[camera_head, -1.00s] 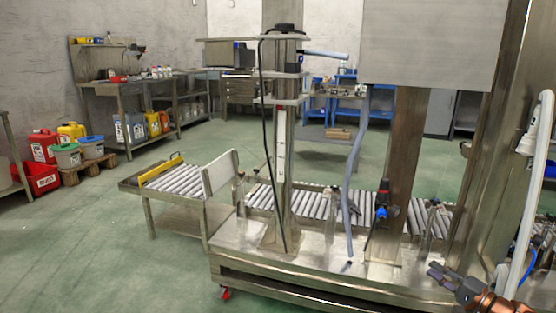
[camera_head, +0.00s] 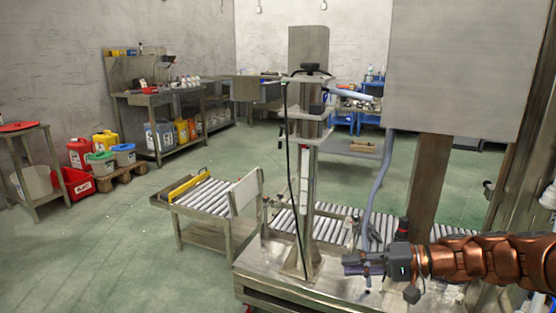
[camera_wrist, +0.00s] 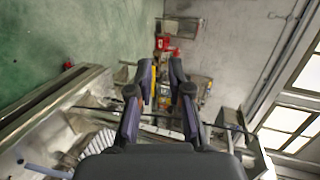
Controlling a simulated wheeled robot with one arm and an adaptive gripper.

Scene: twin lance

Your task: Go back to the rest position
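My gripper (camera_head: 358,264) is at the lower right of the head view, at the end of my copper-coloured arm. It points left, in front of or over the steel machine table (camera_head: 262,262); its exact height above the table is hard to tell. In the wrist view its two dark fingers (camera_wrist: 161,76) stand apart with nothing between them.
A roller conveyor (camera_head: 208,195) runs by the machine table. The machine's post (camera_head: 306,190) and a hanging grey hose (camera_head: 377,190) are close to my gripper. A steel panel (camera_head: 455,70) hangs above. Green floor at left is open; benches and canisters line the wall.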

